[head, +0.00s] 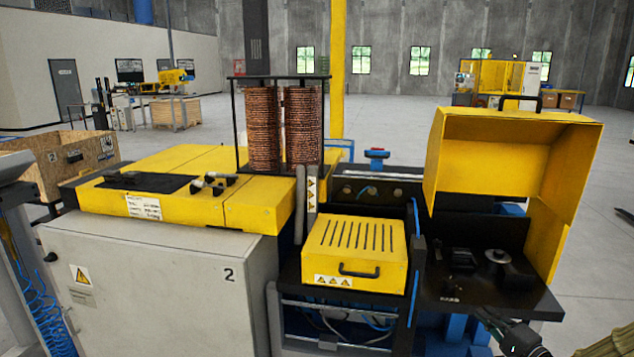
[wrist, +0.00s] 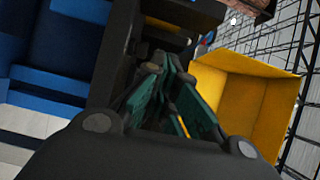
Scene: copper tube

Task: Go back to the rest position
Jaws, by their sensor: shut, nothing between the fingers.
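My gripper (wrist: 165,90) shows in the wrist view with its dark green-lined fingers close together, shut and empty. In the head view only a dark part of my arm's end (head: 522,338) shows at the lower right, below the machine's black shelf. The fingers cannot be made out there. The machine's raised yellow hood (head: 500,155) stands open above the black work shelf (head: 520,298); the yellow hood also shows in the wrist view (wrist: 245,105), right of the fingers. Two copper tube coils (head: 263,128) (head: 304,125) stand upright in a black frame on the machine.
A yellow slotted box (head: 355,254) with a black handle sits left of the shelf. A grey cabinet (head: 150,285) marked 2 fills the lower left. A wooden crate (head: 75,165) stands at the far left. Open floor (head: 610,230) lies right of the machine.

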